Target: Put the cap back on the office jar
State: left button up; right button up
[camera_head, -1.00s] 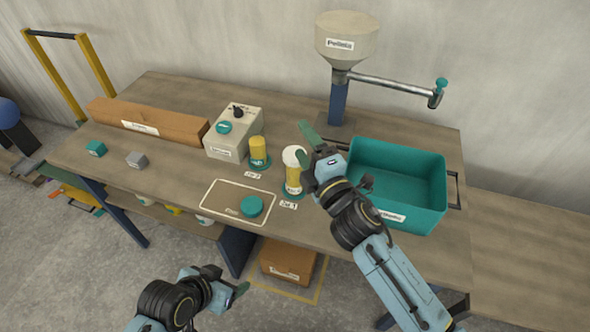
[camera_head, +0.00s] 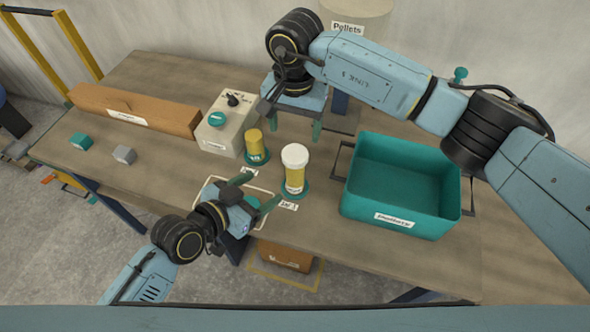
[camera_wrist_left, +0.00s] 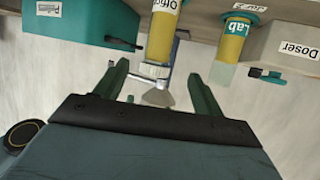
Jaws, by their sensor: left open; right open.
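The office jar (camera_head: 294,170) stands upright at the "Jar 1" label, yellow below with a white top. In the left wrist view its "Offi..." label (camera_wrist_left: 163,12) shows, upside down, with a pale clear end between my fingers' lines. My right gripper (camera_head: 297,128) is open and empty, pointing down behind the jars.
The Lab jar (camera_head: 255,147) stands left of the office jar; its label shows in the left wrist view (camera_wrist_left: 237,28). The doser box (camera_head: 231,132) is behind it. A teal pellets bin (camera_head: 405,185) is at right. Two small blocks and a long brown box (camera_head: 135,108) are at left.

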aim_at(288, 172)
jog(key=shift+d, duration=0.1)
pick_arm(q)
jog(key=x, duration=1.3)
jog(key=shift+d+f, duration=0.1)
jog(key=shift+f, duration=0.05)
grip_shut()
pick_arm(e)
jog(key=shift+r+m, duration=0.1)
jog(key=shift+m, duration=2.2)
jog(key=shift+f, duration=4.1)
